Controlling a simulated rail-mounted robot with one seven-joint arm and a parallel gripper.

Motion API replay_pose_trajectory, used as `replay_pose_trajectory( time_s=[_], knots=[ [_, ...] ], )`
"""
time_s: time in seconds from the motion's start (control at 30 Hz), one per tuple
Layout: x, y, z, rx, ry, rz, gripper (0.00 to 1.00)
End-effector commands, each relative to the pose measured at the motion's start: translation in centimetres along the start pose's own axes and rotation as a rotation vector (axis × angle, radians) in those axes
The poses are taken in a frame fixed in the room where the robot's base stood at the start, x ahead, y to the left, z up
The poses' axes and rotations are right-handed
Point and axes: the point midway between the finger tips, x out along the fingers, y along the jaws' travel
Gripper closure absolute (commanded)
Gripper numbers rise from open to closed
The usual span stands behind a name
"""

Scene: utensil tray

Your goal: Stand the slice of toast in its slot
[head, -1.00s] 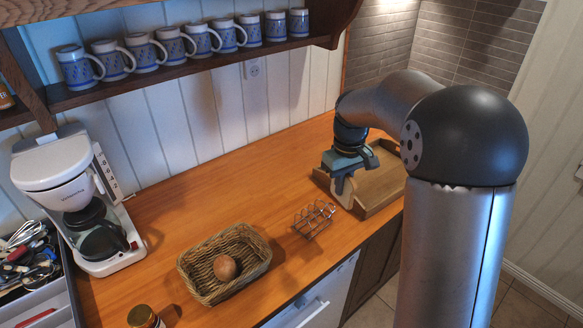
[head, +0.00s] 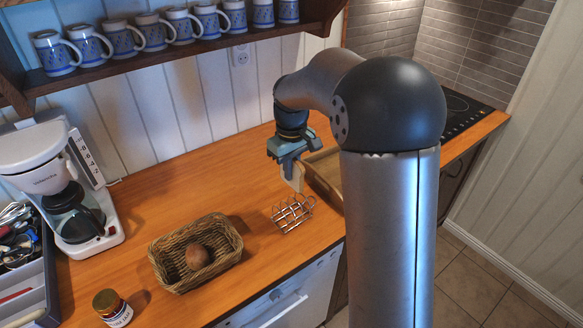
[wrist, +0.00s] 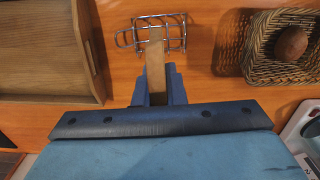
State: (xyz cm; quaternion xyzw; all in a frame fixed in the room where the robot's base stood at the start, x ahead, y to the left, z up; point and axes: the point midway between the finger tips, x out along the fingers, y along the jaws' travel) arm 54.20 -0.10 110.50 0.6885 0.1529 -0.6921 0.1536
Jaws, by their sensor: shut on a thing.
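A slice of toast (head: 297,177) hangs upright, edge down, from my gripper (head: 291,166), which is shut on its upper part. In the wrist view the toast (wrist: 155,62) shows as a narrow tan strip between the fingers of my gripper (wrist: 159,83). The wire toast rack (head: 292,213) stands on the counter, just below and in front of the toast in the head view. In the wrist view the toast's far end overlaps the rack (wrist: 176,37). I cannot tell whether they touch.
A wooden tray (head: 325,182) lies right of the toast, partly behind my arm. A wicker basket (head: 159,258) holding a brown round item (head: 198,256) stands left of the rack. A jar (head: 112,309), a coffee maker (head: 70,190) and a utensil tray (head: 30,275) are further left.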

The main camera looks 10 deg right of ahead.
Motion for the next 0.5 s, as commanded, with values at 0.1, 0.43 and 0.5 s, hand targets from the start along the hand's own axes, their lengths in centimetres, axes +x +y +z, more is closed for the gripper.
replay_pose_trajectory(
  time_s=[0.1, 0.43, 0.5],
  knots=[
    [1.2, 0.0, 0.0, 0.000, -0.001, 0.000, 1.00],
    [4.3, 0.0, 0.0, 0.000, -0.001, 0.000, 1.00],
    [4.8, 0.0, 0.0, 0.000, -0.001, 0.000, 1.00]
  ],
)
